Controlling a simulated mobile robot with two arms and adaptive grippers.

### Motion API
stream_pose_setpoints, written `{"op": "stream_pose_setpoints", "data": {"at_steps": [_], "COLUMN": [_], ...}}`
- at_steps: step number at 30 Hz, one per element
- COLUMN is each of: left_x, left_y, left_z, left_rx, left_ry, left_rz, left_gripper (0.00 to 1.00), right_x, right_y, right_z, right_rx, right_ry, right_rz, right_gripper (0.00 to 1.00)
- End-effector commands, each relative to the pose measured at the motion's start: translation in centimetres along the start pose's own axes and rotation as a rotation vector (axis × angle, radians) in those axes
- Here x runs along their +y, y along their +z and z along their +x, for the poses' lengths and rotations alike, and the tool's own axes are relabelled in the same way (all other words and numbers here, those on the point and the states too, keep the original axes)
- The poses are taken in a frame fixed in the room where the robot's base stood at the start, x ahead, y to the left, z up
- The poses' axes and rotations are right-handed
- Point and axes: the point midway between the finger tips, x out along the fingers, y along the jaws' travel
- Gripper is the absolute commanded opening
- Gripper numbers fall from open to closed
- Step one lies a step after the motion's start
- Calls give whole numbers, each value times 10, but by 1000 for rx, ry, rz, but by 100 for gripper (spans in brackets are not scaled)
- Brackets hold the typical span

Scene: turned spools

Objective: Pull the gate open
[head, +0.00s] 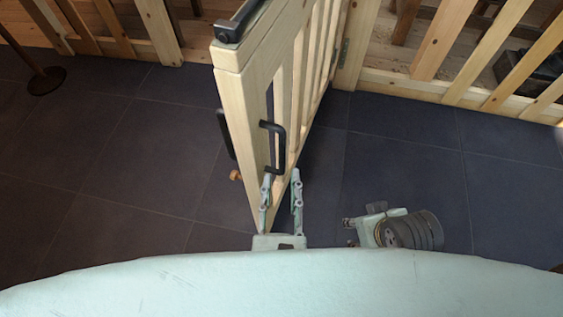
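The pale wooden gate (236,110) stands swung out from the fence line toward me, its free end near the middle of the head view. A black bar handle (280,147) is on its right face, and another black handle (225,134) shows on its left side. My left gripper (282,178) points up the picture with its fingers apart. Its left finger overlaps the gate just below the right-face handle; its right finger is beside the gate. I cannot tell whether it touches. My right gripper (352,231) is low, right of the gate, seen side-on; its finger opening is unclear.
A slatted wooden fence (440,88) runs along the back on both sides of the gate. A dark round-based stand (47,80) is at the far left. The dark tiled floor is clear left and right of the gate.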

Motion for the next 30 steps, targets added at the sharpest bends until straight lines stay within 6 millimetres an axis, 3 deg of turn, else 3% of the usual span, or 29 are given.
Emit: {"op": "stream_pose_setpoints", "data": {"at_steps": [3,9,30], "left_x": [0,0,-3], "left_y": [-1,0,4], "left_z": [-20,-36,-31], "left_rx": [2,1,-18], "left_ry": [-1,0,-28], "left_rz": [2,1,50], "left_gripper": [31,31,31], "right_x": [0,0,0], "right_y": [0,0,0], "right_z": [0,0,0], "right_rx": [1,1,1], "right_ry": [0,0,0], "right_rz": [0,0,0], "right_gripper": [40,40,40]}}
